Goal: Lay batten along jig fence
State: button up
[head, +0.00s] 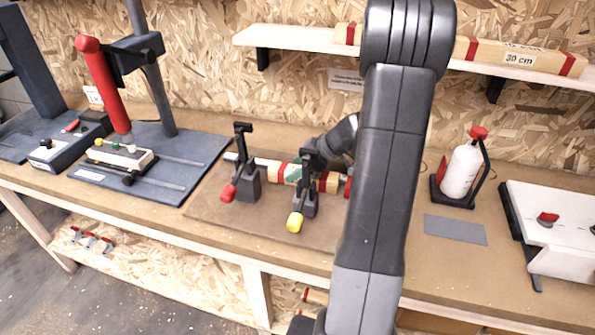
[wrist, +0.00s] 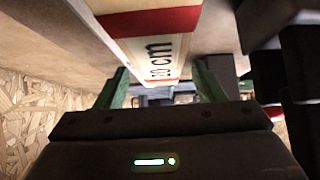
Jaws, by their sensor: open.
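The batten (head: 265,168), pale wood with red bands, lies on the brown jig board (head: 215,207), behind the two toggle clamps. In the wrist view the batten (wrist: 150,50) shows a red band and a label ending in "cm". My gripper (head: 298,172) is low over the batten's right half, partly hidden by the right clamp (head: 308,185) and my arm. Its green fingers (wrist: 162,88) are apart, one on either side of the batten in the wrist view. I cannot tell whether they touch it. The fence is mostly hidden behind the batten in the head view.
The left clamp (head: 245,178) stands upright with a red knob. A shelf (head: 300,38) above holds more banded battens, one marked 30 cm. A white bottle (head: 462,170) in a holder stands right, a red-handled press (head: 105,90) left. Bench around the grey plate (head: 455,229) is clear.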

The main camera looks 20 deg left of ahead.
jog(key=p+v, duration=0.1)
jog(key=v, duration=1)
jog(key=shift+w+d+r, duration=0.1)
jog(key=shift+d+r, duration=0.15)
